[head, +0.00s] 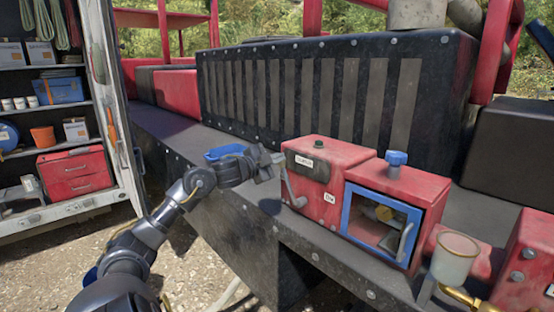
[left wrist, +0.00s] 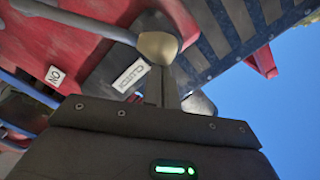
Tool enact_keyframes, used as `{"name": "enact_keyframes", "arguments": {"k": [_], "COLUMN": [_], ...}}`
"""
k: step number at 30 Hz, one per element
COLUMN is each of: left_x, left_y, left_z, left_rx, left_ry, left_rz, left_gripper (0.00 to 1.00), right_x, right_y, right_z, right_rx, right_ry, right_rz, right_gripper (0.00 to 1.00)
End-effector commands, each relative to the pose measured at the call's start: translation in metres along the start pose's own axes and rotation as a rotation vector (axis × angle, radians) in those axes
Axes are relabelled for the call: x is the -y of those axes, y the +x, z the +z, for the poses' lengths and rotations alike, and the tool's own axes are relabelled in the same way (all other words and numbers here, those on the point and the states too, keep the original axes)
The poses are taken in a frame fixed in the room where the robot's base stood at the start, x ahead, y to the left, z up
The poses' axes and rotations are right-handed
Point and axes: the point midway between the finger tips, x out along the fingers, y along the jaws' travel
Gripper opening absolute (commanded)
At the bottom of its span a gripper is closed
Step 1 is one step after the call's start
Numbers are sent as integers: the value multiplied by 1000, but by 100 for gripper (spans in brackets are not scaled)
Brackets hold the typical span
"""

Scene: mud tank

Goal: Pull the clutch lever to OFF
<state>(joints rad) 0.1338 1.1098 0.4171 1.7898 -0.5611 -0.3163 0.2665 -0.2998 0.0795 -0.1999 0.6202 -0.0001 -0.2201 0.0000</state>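The clutch lever (head: 290,187) is a grey metal rod on the left side of a red box (head: 322,160) with a CLUTCH label. An ON label (head: 330,198) sits low on the box's front. My left gripper (head: 274,163) is at the lever's upper end. In the left wrist view the lever (left wrist: 80,17) runs to the upper left from a rounded metal end (left wrist: 158,47). My gripper's narrow dark finger part (left wrist: 162,85) is right at that end, overlapping it. Whether the fingers are apart or closed on it is hidden. My right gripper is out of view.
A blue-framed window box (head: 378,228) with a blue knob (head: 396,158) stands right of the clutch box. A blue object (head: 225,152) lies behind my left gripper. The black slatted housing (head: 330,95) rises behind. A cup (head: 455,258) is at lower right.

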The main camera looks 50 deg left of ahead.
Motion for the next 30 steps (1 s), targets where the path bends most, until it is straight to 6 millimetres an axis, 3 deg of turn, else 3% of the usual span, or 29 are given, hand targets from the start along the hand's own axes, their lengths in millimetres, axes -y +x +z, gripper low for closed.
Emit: {"name": "enact_keyframes", "arguments": {"k": [5, 11, 12, 15, 24, 30], "left_x": [3, 5, -4, -7, -3, -1], "left_y": [0, -1, -7, -24, -74, -95], "left_z": [-12, -54, -49, -45, -45, -47], "left_rx": [1, -13, -10, -10, -9, -11], "left_ry": [0, 3, 3, 7, 4, 4], "left_rz": [1, 7, 8, 9, 6, 6], "left_gripper": [0, 0, 0, 0, 0, 0], "right_x": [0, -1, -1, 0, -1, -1], "right_y": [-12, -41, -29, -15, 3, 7], "right_z": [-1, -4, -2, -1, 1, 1], "right_rx": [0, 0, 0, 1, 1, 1], "right_ry": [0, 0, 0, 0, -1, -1], "right_rz": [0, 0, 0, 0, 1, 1], "right_gripper": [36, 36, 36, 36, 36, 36]}}
